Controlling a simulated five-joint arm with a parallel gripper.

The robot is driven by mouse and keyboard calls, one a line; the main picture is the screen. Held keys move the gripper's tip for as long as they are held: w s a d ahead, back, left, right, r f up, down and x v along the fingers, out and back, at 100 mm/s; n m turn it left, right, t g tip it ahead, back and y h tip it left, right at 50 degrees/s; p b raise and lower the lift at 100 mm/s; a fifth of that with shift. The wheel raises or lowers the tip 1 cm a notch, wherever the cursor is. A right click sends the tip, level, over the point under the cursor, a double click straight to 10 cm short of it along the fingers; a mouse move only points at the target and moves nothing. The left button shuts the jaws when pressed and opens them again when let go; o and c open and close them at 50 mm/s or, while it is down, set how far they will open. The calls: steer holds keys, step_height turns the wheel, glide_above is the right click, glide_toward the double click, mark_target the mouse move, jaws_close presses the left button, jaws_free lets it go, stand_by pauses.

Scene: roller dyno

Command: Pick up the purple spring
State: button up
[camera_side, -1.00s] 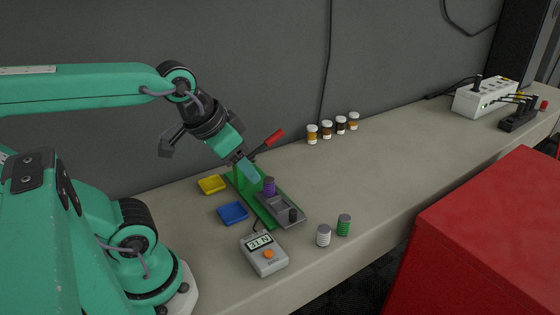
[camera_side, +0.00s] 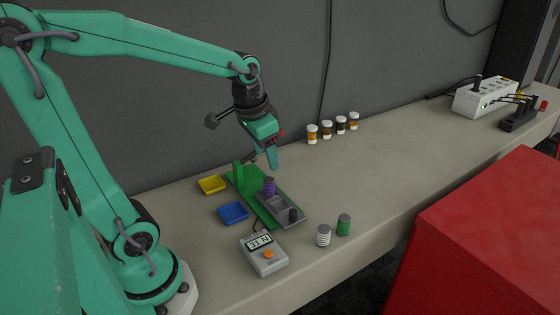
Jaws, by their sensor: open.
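The purple spring (camera_side: 269,187) stands upright on the green and grey spring tester (camera_side: 262,208), beside its green upright block. My gripper (camera_side: 270,164) is open and points down, just above and behind the spring in the picture. No spring is seen in it. The gap between its jaws is hard to make out from this side, and I cannot tell exactly how far it is from the spring.
A yellow tray (camera_side: 212,184) and a blue tray (camera_side: 233,213) lie left of the tester. A grey meter (camera_side: 264,255) is in front. A white spring (camera_side: 323,235) and a green spring (camera_side: 344,225) stand to the right. Several small jars (camera_side: 327,129) line the wall.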

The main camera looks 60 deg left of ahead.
mark_target(269, 179)
steer(key=w+a+f+g, duration=0.1)
steer(key=w+a+f, duration=0.1)
steer(key=a+f, duration=0.1)
steer(key=w+a+f+g, duration=0.1)
steer(key=w+a+f, duration=0.1)
steer(key=a+f, duration=0.1)
steer(key=w+a+f, duration=0.1)
steer(key=a+f, duration=0.1)
steer(key=f, duration=0.2)
steer(key=shift+w+a+m+g+h, duration=0.3)
steer(key=shift+w+a+g, duration=0.1)
steer(key=shift+w+a+f, duration=0.1)
steer(key=shift+f, duration=1.85)
steer(key=shift+w+f, duration=0.1)
steer(key=shift+f, duration=1.8)
steer(key=c, duration=1.2)
steer(key=shift+r, duration=0.15)
